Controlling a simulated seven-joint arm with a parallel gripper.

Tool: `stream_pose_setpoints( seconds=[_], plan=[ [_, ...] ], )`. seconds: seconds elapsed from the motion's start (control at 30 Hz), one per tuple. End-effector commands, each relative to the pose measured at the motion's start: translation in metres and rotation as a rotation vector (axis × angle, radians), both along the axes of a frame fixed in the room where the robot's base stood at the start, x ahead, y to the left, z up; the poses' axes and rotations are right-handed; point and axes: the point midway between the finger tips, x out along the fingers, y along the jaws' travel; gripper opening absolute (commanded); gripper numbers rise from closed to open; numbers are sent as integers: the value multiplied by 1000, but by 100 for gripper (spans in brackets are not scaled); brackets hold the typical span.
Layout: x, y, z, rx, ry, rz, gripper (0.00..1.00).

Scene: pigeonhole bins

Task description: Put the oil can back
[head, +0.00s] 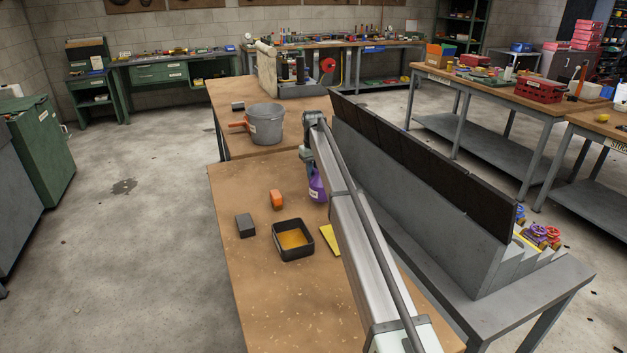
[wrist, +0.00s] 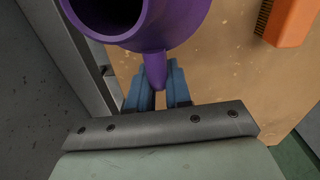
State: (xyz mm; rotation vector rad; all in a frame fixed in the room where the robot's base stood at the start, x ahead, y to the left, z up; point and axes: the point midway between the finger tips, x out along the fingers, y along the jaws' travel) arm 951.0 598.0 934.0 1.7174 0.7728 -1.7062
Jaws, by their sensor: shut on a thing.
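The purple oil can (head: 317,188) is at the right side of the near wooden bench, partly hidden by my arm. In the wrist view the can (wrist: 185,30) fills the top, with a dark round opening and a tapering part pointing toward my gripper. My gripper (wrist: 157,88) has its blue fingers closed on that tapering part. I cannot tell whether the can touches the bench. The grey bin unit (head: 415,185) with dark upper panels stands right beside it.
On the bench are an orange brush (head: 277,199), a dark block (head: 245,225), a black tray (head: 280,253) with amber contents and a yellow piece (head: 331,240). A grey bucket (head: 266,128) stands farther back. The brush (wrist: 288,20) also shows in the wrist view.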

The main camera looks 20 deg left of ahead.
Motion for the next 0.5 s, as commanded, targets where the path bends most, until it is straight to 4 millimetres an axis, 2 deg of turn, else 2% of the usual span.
stream_pose_setpoints(
  seconds=[0.2, 0.5],
  plan=[
    [-1, 0, -27, -2, 1, 0, 0],
    [0, 0, -31, 0, 0, 0, 0]
  ],
)
